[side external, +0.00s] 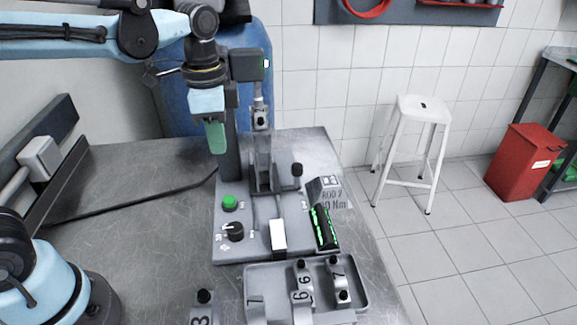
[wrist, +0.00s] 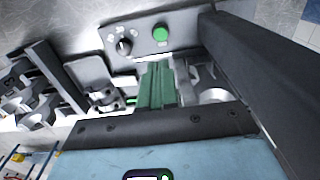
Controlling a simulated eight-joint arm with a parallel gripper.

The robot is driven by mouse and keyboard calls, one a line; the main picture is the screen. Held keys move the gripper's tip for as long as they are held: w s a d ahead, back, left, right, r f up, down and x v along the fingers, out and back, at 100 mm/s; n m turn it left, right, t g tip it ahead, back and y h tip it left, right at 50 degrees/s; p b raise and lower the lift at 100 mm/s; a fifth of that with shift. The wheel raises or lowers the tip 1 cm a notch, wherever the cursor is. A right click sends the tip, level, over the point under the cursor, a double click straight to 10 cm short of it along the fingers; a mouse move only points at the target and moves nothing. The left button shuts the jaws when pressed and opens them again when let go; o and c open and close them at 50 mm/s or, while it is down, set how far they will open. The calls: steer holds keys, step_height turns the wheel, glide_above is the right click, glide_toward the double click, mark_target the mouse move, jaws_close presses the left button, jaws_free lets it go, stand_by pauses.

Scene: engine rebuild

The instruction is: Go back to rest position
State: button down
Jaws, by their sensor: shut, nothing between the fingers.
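My gripper (side external: 217,138) has green fingers that are closed together with nothing between them. In the side external view it points down in front of the dark column of the grey press fixture (side external: 258,170), above the green button (side external: 230,202) and apart from it. In the wrist view my green fingers (wrist: 157,86) show in the middle, with the same green button (wrist: 160,34) and a black knob (wrist: 125,46) beyond them.
A grey tray (side external: 256,270) with several numbered metal parts lies at the front. A torque display (side external: 328,190) and a black-and-green tool (side external: 323,229) sit right of the fixture. A blue drum (side external: 180,100) stands behind. The left of the metal table (side external: 130,215) is largely clear.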

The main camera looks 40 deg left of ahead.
stand_by(0.4)
steer(key=s+a+f+n+t, duration=0.2)
steer(key=s+a+n+t, duration=0.1)
steer(key=s+n+t, duration=0.2)
steer(key=n+t, duration=0.2)
steer(key=n, duration=0.2)
steer(key=shift+f, duration=0.4)
